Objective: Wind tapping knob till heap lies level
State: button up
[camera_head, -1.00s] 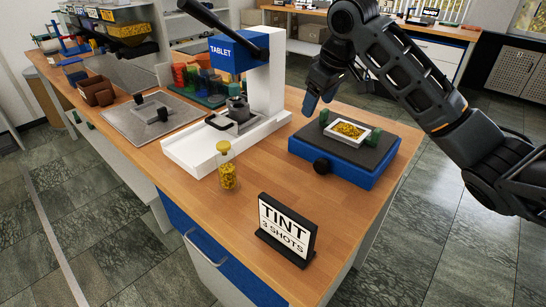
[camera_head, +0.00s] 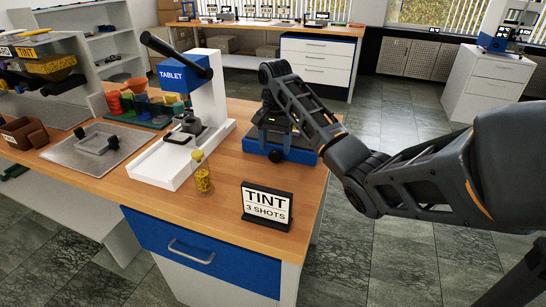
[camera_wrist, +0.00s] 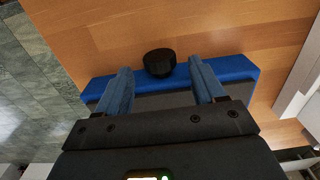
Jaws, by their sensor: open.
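The tapping knob (camera_head: 275,156) is a round black knob on the front face of the blue tapping box (camera_head: 298,155). In the wrist view the knob (camera_wrist: 159,62) stands out from the box's blue edge (camera_wrist: 236,68). My gripper (camera_wrist: 160,78) is open above the box, its two blue fingers spread to either side of the knob's line. The knob appears just beyond the fingertips and between them, with no contact visible. In the head view my gripper (camera_head: 272,134) covers most of the box top. The tray with the yellow heap is hidden in both current views.
A TINT 3 SHOTS sign (camera_head: 267,206) and a yellow-filled bottle (camera_head: 202,173) stand on the wooden bench (camera_head: 228,196). The white tablet press (camera_head: 210,105) stands left of the box. Bare bench lies in front of the knob.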

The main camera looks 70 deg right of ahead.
aim_at(275, 151)
jog(key=shift+d+f, duration=0.1)
jog(key=shift+f, duration=1.55)
jog(key=c, duration=1)
jog(key=shift+r+p, duration=0.15)
jog(key=shift+p, duration=0.3)
jog(key=shift+c, duration=0.2)
